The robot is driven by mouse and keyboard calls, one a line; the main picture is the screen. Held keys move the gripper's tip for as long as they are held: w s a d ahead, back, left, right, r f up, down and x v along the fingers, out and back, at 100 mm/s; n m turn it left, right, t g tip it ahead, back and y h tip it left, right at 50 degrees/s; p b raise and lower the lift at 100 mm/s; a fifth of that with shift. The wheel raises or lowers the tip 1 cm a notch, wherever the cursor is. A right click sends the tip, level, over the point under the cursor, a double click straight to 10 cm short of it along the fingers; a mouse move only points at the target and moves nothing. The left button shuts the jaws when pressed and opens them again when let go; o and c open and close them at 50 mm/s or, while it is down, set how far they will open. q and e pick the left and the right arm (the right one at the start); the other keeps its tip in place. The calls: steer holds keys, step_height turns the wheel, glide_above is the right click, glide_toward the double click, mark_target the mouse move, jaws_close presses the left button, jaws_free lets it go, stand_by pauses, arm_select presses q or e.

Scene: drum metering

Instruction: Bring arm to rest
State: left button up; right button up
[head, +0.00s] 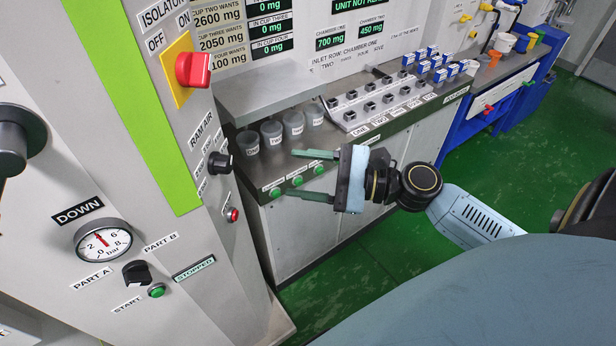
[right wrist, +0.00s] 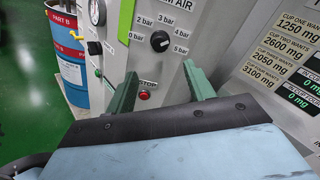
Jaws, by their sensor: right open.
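My right gripper (head: 318,174) is open and empty, held in the air in front of the bench, with its two green fingers spread and pointing left toward the machine cabinet. In the right wrist view its fingers (right wrist: 163,95) stand apart with nothing between them. Behind them are the black ram air knob (right wrist: 159,41) and a red stop button (right wrist: 144,95) on the cabinet. The gripper touches nothing that I can see. My left gripper is not in view.
The grey cabinet (head: 110,215) carries a red isolator switch (head: 193,69) and a gauge (head: 103,240). Several cups (head: 271,135) and a switch panel (head: 375,103) stand on the bench. A blue drum (right wrist: 70,60) is left in the wrist view. Green floor (head: 340,262) lies clear below.

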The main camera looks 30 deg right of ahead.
steer(key=shift+s+d, duration=0.2)
steer(key=shift+f, duration=0.1)
stand_by(0.4)
steer(key=w+d+f+n+h+b, duration=0.1)
steer(key=d+f+h+b, duration=0.15)
steer(key=f, duration=0.85)
steer(key=d+f+n+h+b, duration=0.1)
steer(key=d+f+h, duration=0.3)
steer(key=f, duration=0.8)
steer(key=s+d+f+n+g+h+b, duration=0.1)
steer(key=s+f+n+g+h, duration=0.15)
steer(key=f, duration=0.65)
steer(key=s+d+f+n+g+h+b, duration=0.15)
steer(key=s+f, duration=0.25)
steer(key=f, duration=0.5)
steer(key=s+a+f+n+g+h+b, duration=0.25)
steer(key=s+f+n, duration=0.35)
steer(key=s+f, duration=0.7)
steer(key=s+a+f+n+g+b, duration=0.1)
steer(key=s+a+f+n+g, duration=0.1)
steer(key=s+f+n, duration=0.3)
steer(key=s+a+f+n+g+b, duration=0.1)
steer(key=s+a+f+n+g, duration=0.1)
steer(key=s+f+n, duration=0.4)
steer(key=s+a+f, duration=0.1)
steer(key=s, duration=0.3)
steer(key=shift+f+g+b, duration=0.35)
steer(key=shift+f+b, duration=0.05)
